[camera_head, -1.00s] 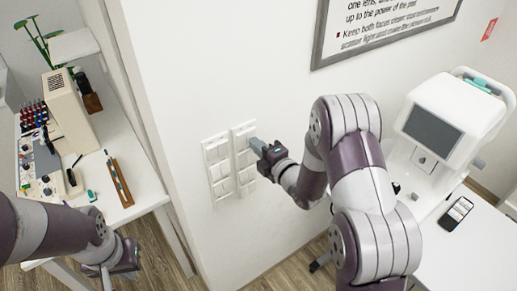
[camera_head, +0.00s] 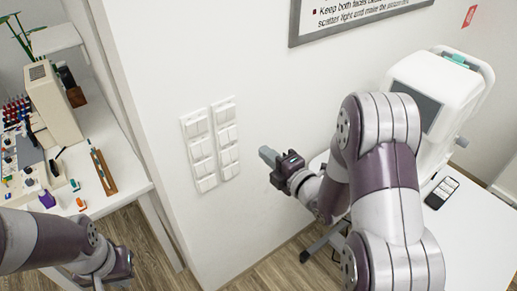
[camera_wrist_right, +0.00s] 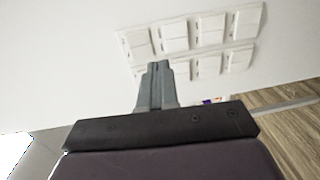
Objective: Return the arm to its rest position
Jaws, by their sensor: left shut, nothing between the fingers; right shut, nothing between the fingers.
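My right gripper (camera_head: 267,156) is shut and empty. It hangs in front of the white wall, to the right of the two light-switch panels and apart from them. In the right wrist view its closed grey fingers (camera_wrist_right: 155,86) point toward the wall. The left switch panel (camera_head: 199,150) and the right switch panel (camera_head: 226,138) each hold several white rocker switches. My left gripper (camera_head: 98,284) is shut, low at the left, partly cut off by the bottom edge.
A white eye-test machine (camera_head: 405,77) stands on a white table (camera_head: 470,240) at the right, with a phone (camera_head: 441,192) near it. At the left, a cluttered desk (camera_head: 126,176) carries tools and bottles. A framed sign (camera_head: 345,28) hangs above.

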